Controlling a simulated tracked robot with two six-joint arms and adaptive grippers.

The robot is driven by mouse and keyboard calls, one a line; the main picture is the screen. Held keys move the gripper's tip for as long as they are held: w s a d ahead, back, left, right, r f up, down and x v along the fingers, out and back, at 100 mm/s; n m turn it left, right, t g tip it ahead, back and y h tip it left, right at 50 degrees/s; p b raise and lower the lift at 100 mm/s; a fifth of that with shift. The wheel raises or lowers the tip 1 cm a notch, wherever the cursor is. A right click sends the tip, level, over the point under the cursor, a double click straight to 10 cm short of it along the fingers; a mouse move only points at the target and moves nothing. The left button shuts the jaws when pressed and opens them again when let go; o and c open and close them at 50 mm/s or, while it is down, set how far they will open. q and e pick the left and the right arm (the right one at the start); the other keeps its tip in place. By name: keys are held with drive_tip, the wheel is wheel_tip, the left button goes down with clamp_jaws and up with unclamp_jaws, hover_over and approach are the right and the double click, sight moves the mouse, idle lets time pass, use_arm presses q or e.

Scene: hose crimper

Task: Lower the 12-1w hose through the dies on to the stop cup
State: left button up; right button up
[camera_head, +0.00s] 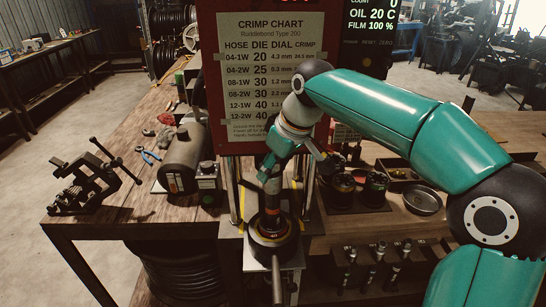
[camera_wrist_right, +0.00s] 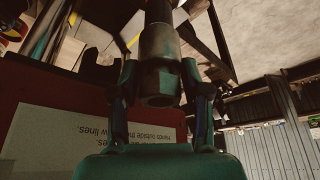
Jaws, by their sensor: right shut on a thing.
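My right gripper (camera_head: 272,170) is above the crimper in the head view, its fingers shut around the metal end fitting of the hose. The hose (camera_head: 272,192) hangs upright below the fingers, and its lower part goes into the round die ring (camera_head: 273,240). In the right wrist view the gripper (camera_wrist_right: 161,95) has one finger on each side of the hex fitting (camera_wrist_right: 160,83), with the dark hose running away from it. The stop cup and the hose's lower end are hidden by the die ring. My left gripper is out of view.
The red crimper panel with the crimp chart (camera_head: 268,75) stands right behind the gripper. Upright posts flank the die ring. A dark cylinder (camera_head: 183,160) and blue pliers (camera_head: 148,155) lie left on the bench; a round metal dish (camera_head: 422,201) is at right.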

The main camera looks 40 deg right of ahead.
sight(274, 216)
wheel_tip(274, 216, down, 13)
drive_tip(key=b, duration=1)
drive_tip(key=shift+b, duration=0.35)
drive_tip(key=shift+f+b, duration=0.5)
drive_tip(key=shift+f, duration=0.2)
drive_tip(key=shift+s+f, duration=0.15)
drive_tip(key=shift+f, duration=0.15)
drive_tip(key=o, duration=1.4)
drive_tip(key=shift+c, duration=0.2)
